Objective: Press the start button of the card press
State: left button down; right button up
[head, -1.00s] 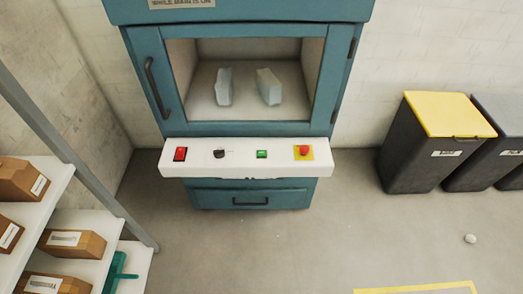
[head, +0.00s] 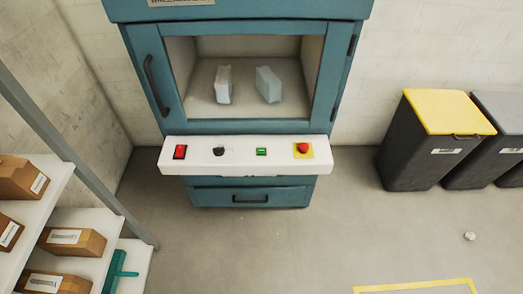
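A teal cabinet machine (head: 253,129) stands against the back wall, with a window front and a dark handle on its left. Two pale blocks (head: 223,84) sit inside behind the window. A white control panel (head: 240,169) juts out below the window. It carries a red rocker switch (head: 180,152) at left, a black knob (head: 219,151), a green button (head: 261,152) right of the middle, and a red mushroom button (head: 303,148) on a yellow plate at right. Neither of my grippers is in view.
A shelf rack (head: 105,203) with cardboard boxes (head: 72,241) stands at the left. Dark bins, one with a yellow lid (head: 447,112), stand at the right. A small pale object (head: 469,236) lies on the floor. The floor before the machine is clear, with yellow tape (head: 415,286) in front.

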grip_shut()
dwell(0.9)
